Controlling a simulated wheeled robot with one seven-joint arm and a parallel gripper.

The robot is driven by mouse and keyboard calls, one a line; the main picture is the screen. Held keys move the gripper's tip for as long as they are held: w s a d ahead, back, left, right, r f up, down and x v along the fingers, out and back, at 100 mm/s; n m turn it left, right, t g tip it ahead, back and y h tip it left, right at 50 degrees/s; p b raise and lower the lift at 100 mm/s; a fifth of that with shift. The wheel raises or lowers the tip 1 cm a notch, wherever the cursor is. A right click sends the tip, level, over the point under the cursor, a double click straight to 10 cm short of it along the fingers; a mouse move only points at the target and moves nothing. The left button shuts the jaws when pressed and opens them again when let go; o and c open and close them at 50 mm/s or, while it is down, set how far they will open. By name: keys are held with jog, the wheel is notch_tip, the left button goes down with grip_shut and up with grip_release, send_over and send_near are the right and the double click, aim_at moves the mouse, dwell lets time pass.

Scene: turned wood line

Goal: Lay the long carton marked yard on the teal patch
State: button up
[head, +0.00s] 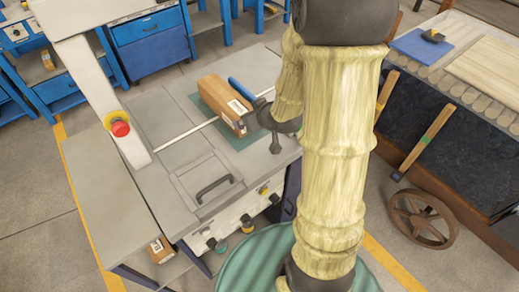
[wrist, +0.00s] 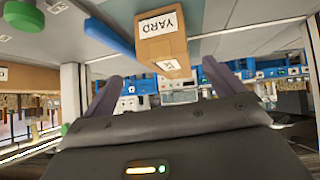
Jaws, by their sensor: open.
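The long brown carton (head: 219,94) lies flat on the teal patch (head: 246,140) on the grey machine top. Teal shows along its left side and beyond its near end. The near end carries white labels, and the wrist view shows the carton (wrist: 152,49) with YARD printed on one. My gripper (wrist: 160,88) is open, its two dark fingers apart with nothing between them. In the head view my gripper (head: 278,124) is just right of the carton's near end, partly hidden by my arm. The carton appears apart from the fingers.
A blue bar (head: 241,89) lies close along the carton's right side. A red button (head: 120,128) stands on a pale arm at left. A black handle (head: 214,188) rises from the near machine top. Another small carton (head: 160,248) sits on a low shelf. The left tabletop is clear.

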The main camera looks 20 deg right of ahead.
jog(key=s+a+m+g, duration=0.1)
jog(key=s+a+g, duration=0.1)
jog(key=s, duration=0.5)
jog(key=s+a+r+m+g+h, duration=0.1)
jog(key=s+a+g, duration=0.1)
jog(key=s+g, duration=0.3)
jog(key=s, duration=0.3)
jog(key=shift+s+r, duration=0.15)
jog(key=shift+r, duration=0.15)
jog(key=shift+r, duration=0.1)
jog(key=w+p+v, duration=0.2)
jog(key=p+v, duration=0.7)
jog(key=p, duration=0.1)
jog(key=shift+r, duration=0.6)
jog(key=shift+f, duration=0.1)
